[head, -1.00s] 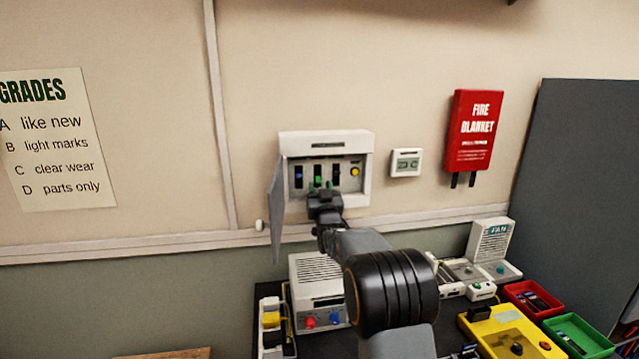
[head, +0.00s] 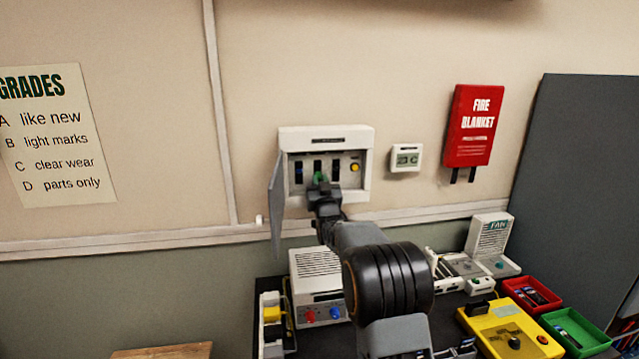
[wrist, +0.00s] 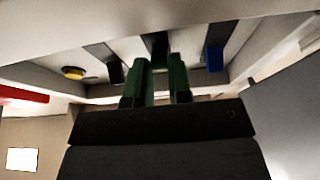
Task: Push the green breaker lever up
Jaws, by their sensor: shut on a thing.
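The breaker box (head: 367,140) is on the wall with its grey door (head: 276,205) swung open to the left. Inside are a blue lever (head: 298,172), a green lever (head: 320,178) in the middle, a black one (head: 336,168) and a yellow button (head: 355,168). My gripper (head: 322,187) reaches up from below and is shut on the green lever, mostly hiding it. In the wrist view my gripper (wrist: 160,75) shows two green-looking fingers at the middle slot, between the blue lever (wrist: 213,58) and the black one (wrist: 115,72).
A thermostat (head: 406,157) and a red fire blanket case (head: 474,125) hang to the right. Below, the dark bench holds a white power unit (head: 318,272), a yellow device (head: 510,335), and red (head: 531,294) and green (head: 580,333) trays. The box's open door stands close to my gripper's left.

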